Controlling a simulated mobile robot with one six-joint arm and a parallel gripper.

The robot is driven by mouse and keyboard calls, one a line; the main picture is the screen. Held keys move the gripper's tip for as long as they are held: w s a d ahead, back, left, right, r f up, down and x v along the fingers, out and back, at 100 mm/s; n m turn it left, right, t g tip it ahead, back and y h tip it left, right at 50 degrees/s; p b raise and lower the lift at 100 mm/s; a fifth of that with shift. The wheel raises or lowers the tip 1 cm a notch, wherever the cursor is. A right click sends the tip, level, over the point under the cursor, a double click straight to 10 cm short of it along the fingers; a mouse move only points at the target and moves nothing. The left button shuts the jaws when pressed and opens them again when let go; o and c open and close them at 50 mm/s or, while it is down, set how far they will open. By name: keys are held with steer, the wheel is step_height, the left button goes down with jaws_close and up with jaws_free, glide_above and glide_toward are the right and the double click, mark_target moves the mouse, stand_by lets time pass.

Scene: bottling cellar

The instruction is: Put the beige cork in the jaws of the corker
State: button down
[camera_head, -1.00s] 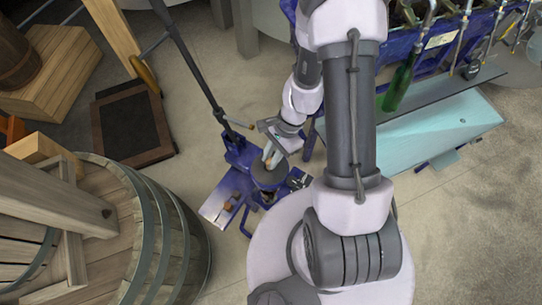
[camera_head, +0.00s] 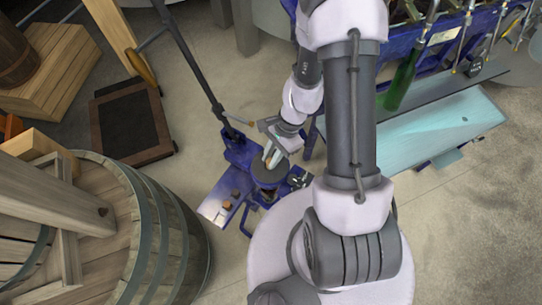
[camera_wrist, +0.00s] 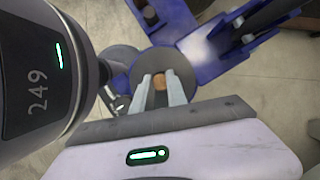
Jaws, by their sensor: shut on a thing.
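The corker (camera_head: 237,150) is a blue metal frame with a long dark lever, standing on the floor left of my arm. It also shows in the wrist view (camera_wrist: 212,55). My gripper (camera_head: 269,157) is over a dark grey round part of the corker (camera_head: 270,173). In the wrist view my gripper (camera_wrist: 160,86) is shut on a small brownish cork (camera_wrist: 159,82), held between the fingertips over the grey disc (camera_wrist: 182,65). Whether the cork touches the corker, and where the jaws are, I cannot tell.
A wooden barrel (camera_head: 150,235) stands close at the lower left. Small brown pieces (camera_head: 228,205) lie on the corker's plate. A green bottle (camera_head: 400,82) and a pale blue tray (camera_head: 440,130) are at the right. A dark framed panel (camera_head: 130,122) lies behind on the floor.

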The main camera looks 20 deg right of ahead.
steer(key=shift+f, duration=0.3)
steer(key=c, duration=1.3)
jaws_free()
steer(key=shift+o, duration=0.2)
steer(key=shift+r, duration=0.1)
steer(key=p+v, duration=0.6)
steer(key=v, duration=1.1)
steer(key=shift+d, duration=0.2)
